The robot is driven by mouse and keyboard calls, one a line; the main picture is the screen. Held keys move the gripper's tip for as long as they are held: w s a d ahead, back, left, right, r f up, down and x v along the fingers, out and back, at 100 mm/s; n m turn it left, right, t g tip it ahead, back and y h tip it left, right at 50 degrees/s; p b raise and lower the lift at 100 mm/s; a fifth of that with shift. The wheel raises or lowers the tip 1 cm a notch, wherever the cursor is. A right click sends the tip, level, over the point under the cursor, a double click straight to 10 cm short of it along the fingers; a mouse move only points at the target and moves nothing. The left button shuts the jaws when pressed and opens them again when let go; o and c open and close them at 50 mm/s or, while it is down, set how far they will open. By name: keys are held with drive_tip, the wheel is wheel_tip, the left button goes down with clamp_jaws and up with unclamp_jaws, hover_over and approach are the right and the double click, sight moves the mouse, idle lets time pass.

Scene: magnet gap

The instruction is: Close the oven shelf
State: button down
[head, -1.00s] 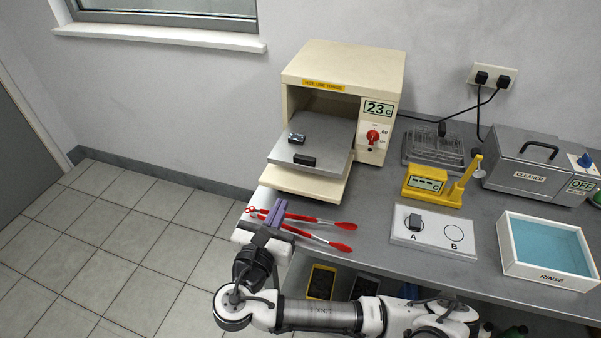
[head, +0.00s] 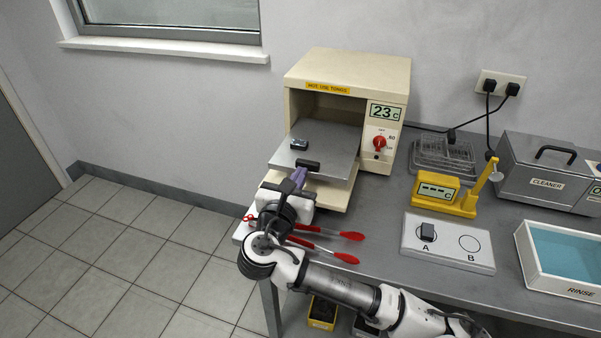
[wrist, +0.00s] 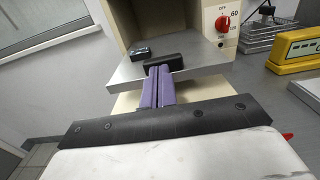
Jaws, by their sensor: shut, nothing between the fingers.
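The oven (head: 342,72) is a cream box with an open front, standing at the left end of the bench. Its grey metal shelf (head: 330,138) is pulled out past the opening. A black handle (head: 308,165) sits at the shelf's front edge, and a small dark block (head: 299,144) lies on the shelf farther back. My gripper (head: 299,178) is shut, its purple fingers pointing at the handle. In the wrist view the fingertips (wrist: 158,72) are just in front of the handle (wrist: 163,61); I cannot tell whether they touch it.
Red-handled tongs (head: 340,235) lie on the bench under my arm. A cream ledge (head: 335,196) juts out below the shelf. To the right stand a yellow meter (head: 438,192), a plate marked A and B (head: 447,243), a wire rack (head: 441,160) and a rinse tray (head: 560,288).

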sight(322, 139)
drive_tip(key=shift+w+d, duration=0.2)
drive_tip(key=shift+w, duration=0.3)
drive_tip(key=shift+w, duration=0.1)
drive_tip(key=b+x, duration=0.2)
drive_tip(key=x, duration=1.4)
drive_tip(key=shift+w+f, duration=0.15)
drive_tip(key=shift+w, duration=0.1)
drive_tip(key=shift+w+d+r, duration=0.2)
drive_tip(key=shift+r, duration=0.15)
drive_tip(key=shift+r, duration=0.1)
